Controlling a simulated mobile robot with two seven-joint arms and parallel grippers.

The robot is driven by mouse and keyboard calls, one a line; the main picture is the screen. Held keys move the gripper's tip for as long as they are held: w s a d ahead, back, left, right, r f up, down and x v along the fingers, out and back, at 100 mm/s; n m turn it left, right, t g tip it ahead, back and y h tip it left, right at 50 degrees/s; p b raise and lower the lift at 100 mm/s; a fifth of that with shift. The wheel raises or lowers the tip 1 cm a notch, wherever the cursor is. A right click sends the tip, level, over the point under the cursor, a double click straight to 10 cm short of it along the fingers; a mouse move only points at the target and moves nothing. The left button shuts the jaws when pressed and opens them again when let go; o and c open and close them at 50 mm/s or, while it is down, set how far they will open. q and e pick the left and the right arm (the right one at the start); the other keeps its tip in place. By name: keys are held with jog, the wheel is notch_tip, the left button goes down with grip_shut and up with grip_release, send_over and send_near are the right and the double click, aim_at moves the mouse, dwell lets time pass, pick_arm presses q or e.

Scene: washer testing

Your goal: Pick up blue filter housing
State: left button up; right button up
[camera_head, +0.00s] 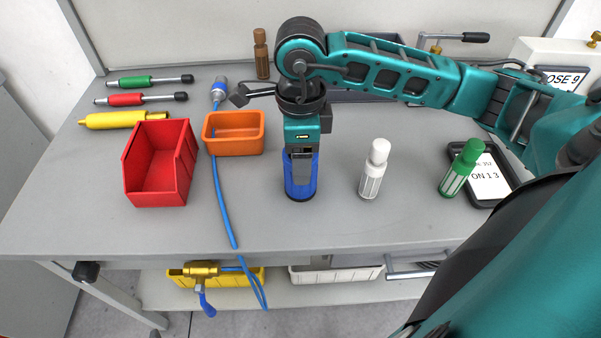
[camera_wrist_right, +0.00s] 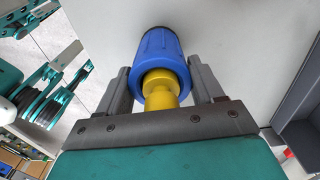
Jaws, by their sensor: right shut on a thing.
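The blue filter housing (camera_head: 301,186) stands upright on the grey table in the head view, below my right gripper (camera_head: 301,160). In the right wrist view the blue filter housing (camera_wrist_right: 157,57) has a yellow neck (camera_wrist_right: 161,88) facing the gripper. The two dark fingers of my right gripper (camera_wrist_right: 160,80) are on either side of it and shut on it. The gripper body hides the housing's top in the head view. I cannot tell whether its base is clear of the table. My left gripper is not in view.
A white bottle (camera_head: 374,170) and a green bottle (camera_head: 461,168) stand to the right. An orange bin (camera_head: 234,146) and a red bin (camera_head: 134,168) are to the left. A blue hose (camera_head: 221,200) runs over the table's front edge. The front middle of the table is clear.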

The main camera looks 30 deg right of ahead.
grip_shut()
jog(key=shift+r, duration=0.2)
dwell(0.3)
